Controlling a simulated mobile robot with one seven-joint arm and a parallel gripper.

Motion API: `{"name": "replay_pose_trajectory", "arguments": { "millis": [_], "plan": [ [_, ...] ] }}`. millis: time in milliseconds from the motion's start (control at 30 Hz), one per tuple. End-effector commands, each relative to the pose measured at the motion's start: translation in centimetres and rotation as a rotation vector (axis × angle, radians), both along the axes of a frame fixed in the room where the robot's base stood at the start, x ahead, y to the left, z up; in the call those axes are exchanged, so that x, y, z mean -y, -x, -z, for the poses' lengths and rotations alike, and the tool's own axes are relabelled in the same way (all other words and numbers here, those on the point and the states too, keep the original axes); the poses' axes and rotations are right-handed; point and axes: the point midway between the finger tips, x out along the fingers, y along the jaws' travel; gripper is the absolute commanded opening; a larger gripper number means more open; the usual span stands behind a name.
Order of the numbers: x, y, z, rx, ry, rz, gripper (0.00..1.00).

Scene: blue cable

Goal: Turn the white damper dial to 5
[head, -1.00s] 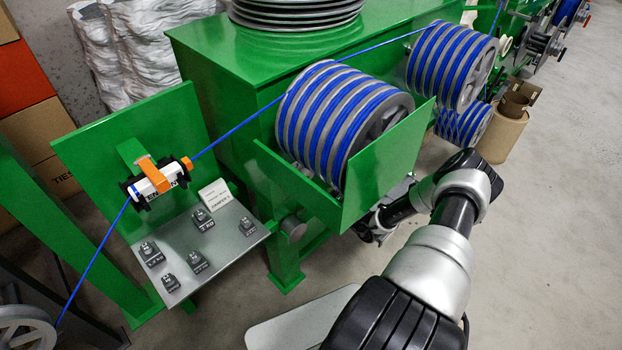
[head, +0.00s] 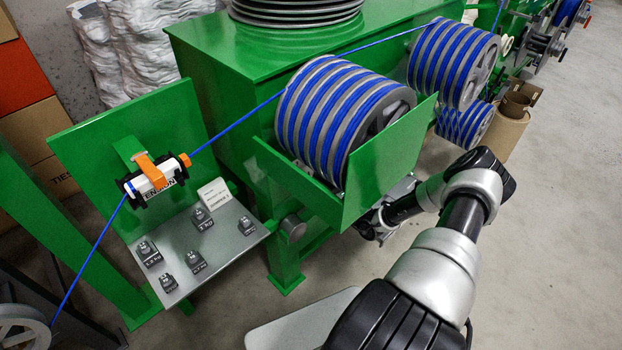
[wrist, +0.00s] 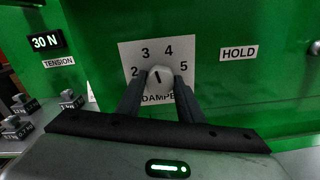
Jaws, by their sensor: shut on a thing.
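The white damper dial (wrist: 161,76) is a small round knob on a white scale plate (wrist: 127,52) fixed to the green machine face, in the wrist view. The plate reads 2, 3, 4 and 5 around the knob, with 5 at the right and DAMPER below, partly covered. A short dark mark on the knob points roughly upward, between 3 and 4. My gripper (wrist: 160,84) is shut on the dial, one dark finger on each side. In the head view, the dial and my fingertips are hidden behind the green guard and my arm.
A HOLD label (wrist: 239,53) is right of the dial; a 30 N display (wrist: 47,41) and TENSION label (wrist: 59,62) are left. Several small weights stand on a grey shelf (head: 225,245). A green guard (head: 390,160) and blue cable drum (head: 335,115) are beside my arm.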

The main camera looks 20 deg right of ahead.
Motion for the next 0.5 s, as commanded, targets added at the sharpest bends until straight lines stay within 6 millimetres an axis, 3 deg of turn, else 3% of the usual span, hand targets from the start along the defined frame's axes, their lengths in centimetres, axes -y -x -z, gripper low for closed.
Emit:
{"name": "replay_pose_trajectory", "arguments": {
  "millis": [500],
  "plan": [
    [-0.03, 0.07, 0.12, -0.17, -0.461, 0.0, 0.12]
  ]
}}
